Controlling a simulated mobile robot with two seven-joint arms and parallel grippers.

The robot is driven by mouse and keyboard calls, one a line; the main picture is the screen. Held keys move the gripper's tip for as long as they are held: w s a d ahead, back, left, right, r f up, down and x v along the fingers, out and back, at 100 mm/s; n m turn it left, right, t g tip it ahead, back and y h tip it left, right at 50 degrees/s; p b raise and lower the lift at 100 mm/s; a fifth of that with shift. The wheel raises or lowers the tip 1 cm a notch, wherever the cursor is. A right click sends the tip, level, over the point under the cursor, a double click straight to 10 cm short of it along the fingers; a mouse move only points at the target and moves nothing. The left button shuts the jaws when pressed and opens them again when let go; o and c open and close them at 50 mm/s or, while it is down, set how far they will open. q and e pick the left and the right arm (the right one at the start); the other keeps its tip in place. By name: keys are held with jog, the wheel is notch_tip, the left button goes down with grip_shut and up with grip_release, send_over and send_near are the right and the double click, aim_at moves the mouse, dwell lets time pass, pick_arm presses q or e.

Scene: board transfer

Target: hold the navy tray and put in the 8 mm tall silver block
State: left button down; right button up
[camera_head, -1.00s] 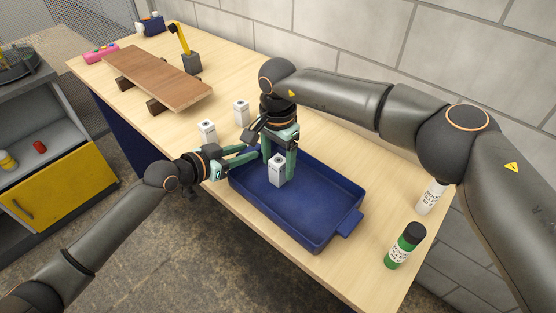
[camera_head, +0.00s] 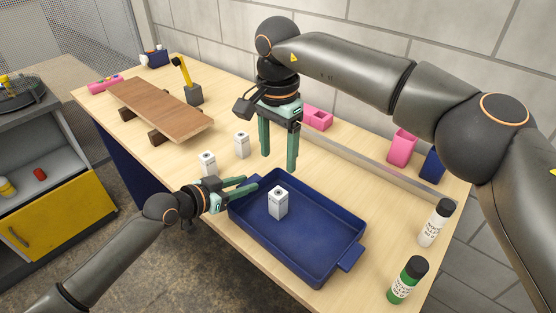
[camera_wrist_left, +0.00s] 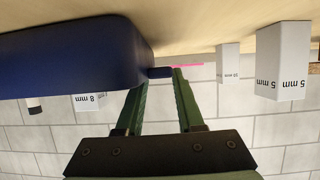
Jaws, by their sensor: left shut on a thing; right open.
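The navy tray (camera_head: 325,268) lies on the wooden table, and its dark blue side also shows in the left wrist view (camera_wrist_left: 70,55). My left gripper (camera_head: 251,184) is shut on the tray's left-end handle; its fingertips (camera_wrist_left: 161,72) close around that tab in the left wrist view. The silver block (camera_head: 278,203) stands upright inside the tray, towards the left end. Its 8 mm label (camera_wrist_left: 88,101) shows upside down in the left wrist view, partly hidden by the tray. My right gripper (camera_head: 278,163) is open and empty, raised behind the block and clear of it.
Two similar blocks stand left of the tray: one nearer (camera_head: 207,164), marked 5 mm in the wrist view (camera_wrist_left: 284,62), and one farther (camera_head: 241,145). A brown board (camera_head: 160,105) rests on supports at the far left. White (camera_head: 435,224) and green (camera_head: 407,281) bottles stand at right.

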pick_arm(q)
jog(key=shift+c, duration=2.2)
grip_release()
jog(key=v, duration=1.2)
